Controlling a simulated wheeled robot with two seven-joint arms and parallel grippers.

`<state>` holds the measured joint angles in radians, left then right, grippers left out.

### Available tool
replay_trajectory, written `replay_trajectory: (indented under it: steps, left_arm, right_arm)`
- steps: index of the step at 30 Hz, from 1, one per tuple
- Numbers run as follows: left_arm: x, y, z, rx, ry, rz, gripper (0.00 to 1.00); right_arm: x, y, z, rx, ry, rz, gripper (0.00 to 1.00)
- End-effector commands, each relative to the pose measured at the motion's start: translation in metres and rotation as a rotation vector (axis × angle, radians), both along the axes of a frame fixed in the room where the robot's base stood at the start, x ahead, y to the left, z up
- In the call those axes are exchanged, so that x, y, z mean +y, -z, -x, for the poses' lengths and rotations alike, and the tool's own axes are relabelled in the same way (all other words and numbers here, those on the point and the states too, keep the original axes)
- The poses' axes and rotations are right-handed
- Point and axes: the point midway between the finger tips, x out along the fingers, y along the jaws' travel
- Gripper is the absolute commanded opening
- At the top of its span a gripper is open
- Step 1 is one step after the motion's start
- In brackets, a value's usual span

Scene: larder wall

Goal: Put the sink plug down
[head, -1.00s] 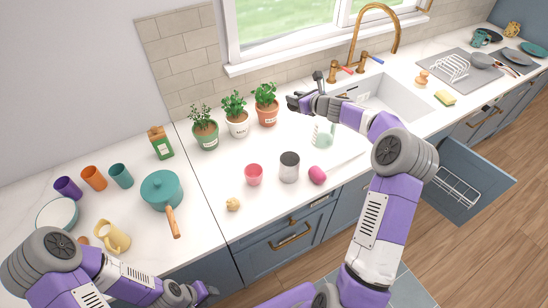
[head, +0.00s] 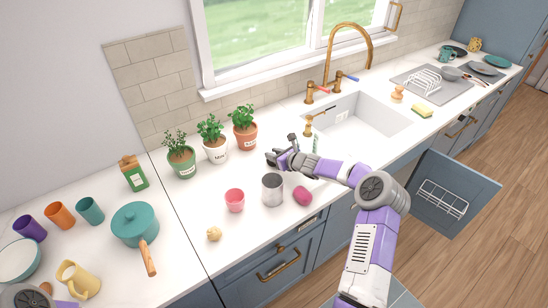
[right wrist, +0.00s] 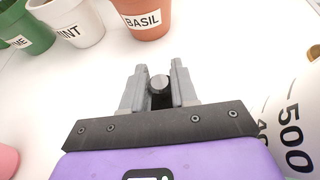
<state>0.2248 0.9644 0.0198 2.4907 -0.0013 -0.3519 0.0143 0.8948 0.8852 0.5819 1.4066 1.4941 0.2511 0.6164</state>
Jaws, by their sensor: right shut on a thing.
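My right gripper (head: 279,156) is over the white counter, in front of the basil pot and left of the sink. In the right wrist view the gripper (right wrist: 159,90) is shut on the sink plug, a small round grey knob (right wrist: 159,83) between its fingertips. The rest of the plug is hidden by the fingers, and I cannot tell if it touches the counter. The white sink (head: 385,122) is at the right behind my right arm. My left gripper is out of view; only part of that arm shows at the bottom left.
Thyme, mint and basil pots (head: 245,138) stand behind the gripper. A clear measuring jug (right wrist: 292,125) is close on its right. A metal can (head: 272,190), pink cup (head: 234,201) and magenta item (head: 302,195) are in front. Bare counter (head: 225,177) lies left of the gripper.

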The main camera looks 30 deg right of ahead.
Motion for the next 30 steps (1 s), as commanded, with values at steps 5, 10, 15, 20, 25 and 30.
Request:
replay_trajectory:
  steps: [5,10,15,20,25,30]
  left_arm:
    - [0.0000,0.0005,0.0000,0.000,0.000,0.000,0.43]
    - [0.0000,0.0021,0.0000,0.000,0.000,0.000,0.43]
    - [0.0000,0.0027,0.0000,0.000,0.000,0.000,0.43]
    - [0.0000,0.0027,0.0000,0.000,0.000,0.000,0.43]
    - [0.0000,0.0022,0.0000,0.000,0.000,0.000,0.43]
    - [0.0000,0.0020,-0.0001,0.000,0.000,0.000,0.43]
  right_arm:
    - [0.0001,0.0010,-0.0005,-0.003,0.000,0.000,0.00]
    - [0.0000,0.0026,-0.0005,-0.002,-0.001,0.001,0.00]
    - [0.0000,0.0033,-0.0003,-0.002,0.000,0.000,0.46]
    - [0.0000,0.0031,-0.0004,-0.002,0.000,0.000,0.54]
    - [0.0000,0.0027,-0.0003,-0.002,0.000,0.000,0.54]
    - [-0.0031,-0.0018,0.0065,-0.002,0.001,0.001,0.54]
